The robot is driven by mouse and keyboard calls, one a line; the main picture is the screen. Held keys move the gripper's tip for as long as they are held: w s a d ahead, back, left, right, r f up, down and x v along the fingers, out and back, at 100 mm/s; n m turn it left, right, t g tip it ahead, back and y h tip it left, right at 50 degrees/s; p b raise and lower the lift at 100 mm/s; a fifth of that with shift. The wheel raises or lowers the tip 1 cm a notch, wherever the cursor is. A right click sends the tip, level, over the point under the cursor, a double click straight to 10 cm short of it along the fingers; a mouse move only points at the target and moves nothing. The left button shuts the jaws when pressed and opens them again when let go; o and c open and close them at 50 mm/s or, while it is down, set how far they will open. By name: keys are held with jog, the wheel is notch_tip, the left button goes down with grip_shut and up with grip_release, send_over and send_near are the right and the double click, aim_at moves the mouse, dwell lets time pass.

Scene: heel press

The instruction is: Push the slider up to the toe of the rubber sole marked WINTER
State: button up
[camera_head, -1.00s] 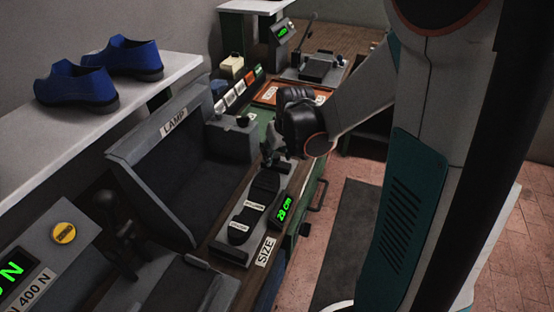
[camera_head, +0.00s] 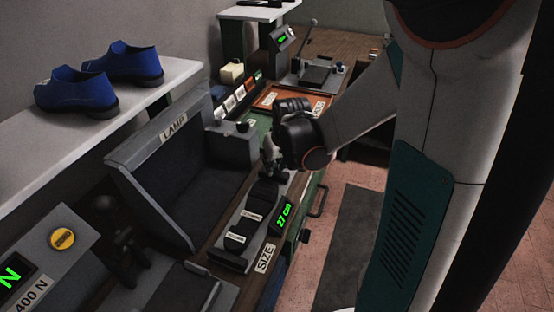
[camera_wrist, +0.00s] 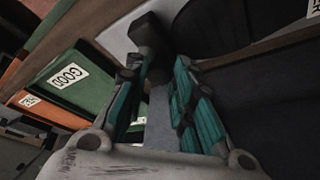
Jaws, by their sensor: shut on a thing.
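The black rubber sole (camera_head: 260,195) lies lengthwise on the grey size gauge (camera_head: 230,260). It bears two small white labels, too small to read for certain. The gauge's green display (camera_head: 284,214) reads 27 cm. My gripper (camera_head: 271,163) is at the far end of the gauge, just beyond the sole's far end. In the wrist view, my gripper's teal fingers (camera_wrist: 155,75) are closed around the dark upright slider (camera_wrist: 148,36) above a grey strip. Whether the slider touches the sole is hidden in both views.
The grey LAMP hood (camera_head: 165,165) stands left of the gauge. Behind are a green GOOD mat (camera_wrist: 70,82) and an orange tray (camera_head: 290,101). Blue shoes (camera_head: 85,90) sit on the white shelf (camera_head: 60,150). A press with a lever (camera_head: 312,65) stands farther back.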

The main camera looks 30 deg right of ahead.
jog(key=o, duration=0.8)
jog(key=shift+a, duration=0.2)
jog(key=shift+v, duration=3.8)
jog(key=shift+s, duration=0.1)
